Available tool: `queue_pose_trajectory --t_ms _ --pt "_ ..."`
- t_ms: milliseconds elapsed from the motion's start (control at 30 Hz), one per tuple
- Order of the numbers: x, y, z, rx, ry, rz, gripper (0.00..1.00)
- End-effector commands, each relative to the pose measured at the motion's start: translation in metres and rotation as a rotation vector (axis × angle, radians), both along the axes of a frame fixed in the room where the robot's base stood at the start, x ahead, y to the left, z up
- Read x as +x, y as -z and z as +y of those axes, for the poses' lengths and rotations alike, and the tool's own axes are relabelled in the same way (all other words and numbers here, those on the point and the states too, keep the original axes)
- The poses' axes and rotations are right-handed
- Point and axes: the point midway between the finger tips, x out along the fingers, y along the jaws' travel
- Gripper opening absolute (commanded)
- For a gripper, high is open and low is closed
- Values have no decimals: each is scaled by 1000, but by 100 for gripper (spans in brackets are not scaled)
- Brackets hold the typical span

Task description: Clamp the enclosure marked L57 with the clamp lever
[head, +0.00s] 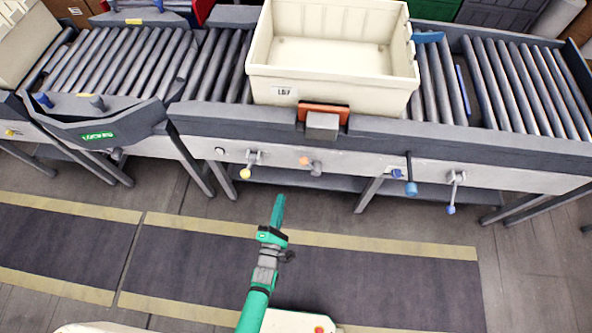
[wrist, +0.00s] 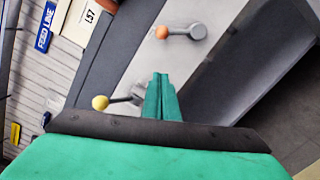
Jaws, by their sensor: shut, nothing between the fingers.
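The enclosure, a cream open bin (head: 335,85) with an L57 label, sits on the roller conveyor; the label also shows in the wrist view (wrist: 90,20). A lever with a yellow knob (head: 245,173) and a lever with an orange knob (head: 305,160) are on the white front rail below it. In the wrist view the yellow knob (wrist: 100,103) is left of my fingers and the orange knob (wrist: 162,32) is ahead of them. My gripper (head: 279,203) is shut and empty, in front of the rail. No mark shows which lever clamps.
An orange-topped grey block (head: 322,122) is on the conveyor edge in front of the bin. To the right hang a blue-handled lever (head: 410,180) and a blue-tipped lever (head: 454,190).

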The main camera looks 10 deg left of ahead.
Motion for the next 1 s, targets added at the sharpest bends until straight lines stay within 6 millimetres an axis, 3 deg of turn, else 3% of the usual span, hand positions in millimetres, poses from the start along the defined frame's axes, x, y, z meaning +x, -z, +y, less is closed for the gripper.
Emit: queue_pose_trajectory --t_ms 200,667,1000 --pt "18 9 -3 -140 -7 -6 0" --pt "23 8 -5 -151 -5 -7 0" --pt "73 7 -9 -151 -4 -7 0"
